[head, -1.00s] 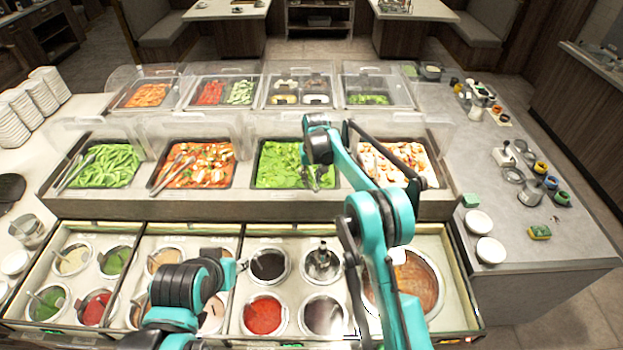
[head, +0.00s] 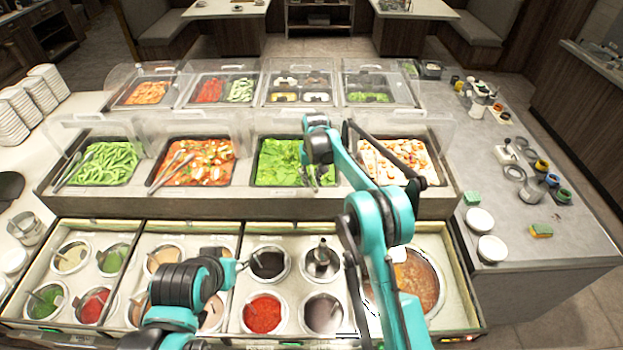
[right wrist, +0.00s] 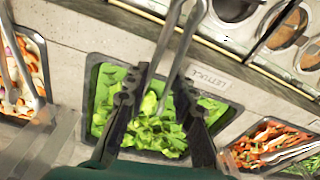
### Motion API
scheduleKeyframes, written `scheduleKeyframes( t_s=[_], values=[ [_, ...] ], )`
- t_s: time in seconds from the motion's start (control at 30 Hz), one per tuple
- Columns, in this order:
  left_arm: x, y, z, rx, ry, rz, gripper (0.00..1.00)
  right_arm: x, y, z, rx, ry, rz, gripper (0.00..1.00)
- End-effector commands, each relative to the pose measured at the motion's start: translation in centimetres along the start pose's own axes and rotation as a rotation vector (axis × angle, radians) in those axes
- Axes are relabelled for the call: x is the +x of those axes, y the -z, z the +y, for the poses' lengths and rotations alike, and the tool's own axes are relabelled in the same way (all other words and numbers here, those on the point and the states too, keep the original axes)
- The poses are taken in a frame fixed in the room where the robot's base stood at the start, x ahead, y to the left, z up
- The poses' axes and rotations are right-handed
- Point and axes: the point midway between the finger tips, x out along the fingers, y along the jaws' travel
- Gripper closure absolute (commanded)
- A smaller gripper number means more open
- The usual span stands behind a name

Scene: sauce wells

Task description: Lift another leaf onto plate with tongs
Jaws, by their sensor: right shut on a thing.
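Green leaves fill the lettuce pan (head: 257,180) in the middle of the front row; they also show in the right wrist view (right wrist: 150,130). My right gripper (head: 318,172) is over this pan. In the right wrist view its two dark fingers (right wrist: 160,108) are shut on metal tongs (right wrist: 178,38), which reach down over the leaves. I cannot tell whether a leaf is in the tongs' tips. My left arm is low over the sauce wells, and its gripper (head: 240,266) shows only small.
Pans of green beans (head: 105,165), a mixed red dish (head: 205,165) and a pale dish (head: 400,160) flank the lettuce, under clear guards. Other tongs (head: 168,170) rest in the red dish. Sauce wells (head: 263,314) are in front.

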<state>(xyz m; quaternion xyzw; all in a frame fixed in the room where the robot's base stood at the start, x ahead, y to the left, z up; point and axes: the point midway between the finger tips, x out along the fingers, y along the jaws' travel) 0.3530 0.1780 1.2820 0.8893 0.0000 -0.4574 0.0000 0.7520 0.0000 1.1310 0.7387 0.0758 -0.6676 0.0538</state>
Motion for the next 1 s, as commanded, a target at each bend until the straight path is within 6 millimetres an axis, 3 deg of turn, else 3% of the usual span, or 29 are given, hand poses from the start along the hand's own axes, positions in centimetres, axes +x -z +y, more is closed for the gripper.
scheduleKeyframes(
  t_s=[0.27,1.0],
  values=[
    [-0.1,0.1,0.0,0.0,0.0,0.0,0.6,-0.3,0.0,0.0,0.0,0.0,0.0,1.0],
    [-3.0,2.2,0.0,0.0,0.0,0.0,0.6,-8.0,0.8,-0.2,0.0,0.0,0.0,1.0]
  ],
)
